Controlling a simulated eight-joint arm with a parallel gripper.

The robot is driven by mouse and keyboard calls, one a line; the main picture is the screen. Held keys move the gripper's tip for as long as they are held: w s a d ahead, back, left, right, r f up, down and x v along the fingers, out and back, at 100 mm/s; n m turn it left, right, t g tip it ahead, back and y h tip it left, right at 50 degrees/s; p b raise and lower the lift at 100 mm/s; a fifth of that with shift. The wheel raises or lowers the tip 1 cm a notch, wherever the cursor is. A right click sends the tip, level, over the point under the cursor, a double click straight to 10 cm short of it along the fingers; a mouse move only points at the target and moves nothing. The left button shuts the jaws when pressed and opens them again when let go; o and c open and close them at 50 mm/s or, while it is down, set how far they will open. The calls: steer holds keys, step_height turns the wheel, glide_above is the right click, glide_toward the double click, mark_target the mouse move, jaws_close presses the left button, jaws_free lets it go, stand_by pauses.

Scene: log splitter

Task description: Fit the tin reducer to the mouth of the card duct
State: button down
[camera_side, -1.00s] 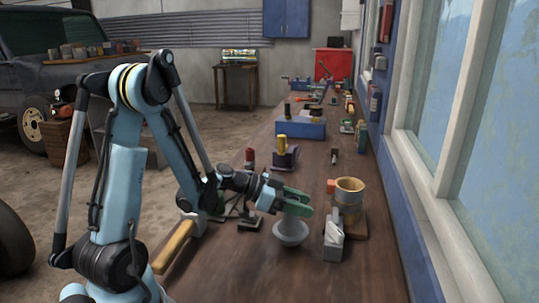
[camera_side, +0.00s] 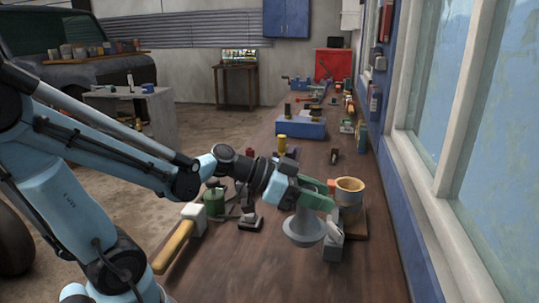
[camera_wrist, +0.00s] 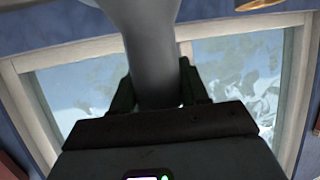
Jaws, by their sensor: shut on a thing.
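My gripper (camera_side: 322,194) has green fingers shut around the narrow neck of the grey tin reducer (camera_side: 304,230). The reducer's flared end points down; I cannot tell whether it clears the bench. In the wrist view the grey reducer (camera_wrist: 153,45) rises between the fingers (camera_wrist: 157,88). The card duct (camera_side: 349,204) is a tan upright cylinder on a wooden base, with its round mouth open upward. It stands just right of and beyond my gripper, apart from the reducer. A tan rim, likely the duct's (camera_wrist: 262,4), shows at the wrist view's top edge.
A grey angular block (camera_side: 333,242) stands close to the reducer's right, in front of the duct. A blue box (camera_side: 300,128) is farther back.

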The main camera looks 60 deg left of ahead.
steer(key=shift+s+d+r, duration=0.2)
steer(key=shift+d+r, duration=0.25)
steer(key=shift+d, duration=0.15)
steer(key=shift+w+r, duration=0.2)
steer(key=shift+w, duration=0.05)
steer(key=w+a+r, duration=0.3)
steer(key=w, duration=0.4)
steer(key=w+a+r, duration=0.3)
steer(key=w, duration=0.4)
steer(key=w+a+r+y, duration=0.1)
steer(key=w+a+r, duration=0.2)
steer(key=w, duration=0.4)
steer(key=shift+w+a+n, duration=0.25)
steer(key=shift+w+n, duration=0.05)
steer(key=shift+n, duration=0.1)
steer(key=shift+f, duration=0.15)
steer(key=shift+f, duration=2.75)
steer(key=shift+f, duration=0.15)
steer(key=shift+f, duration=0.65)
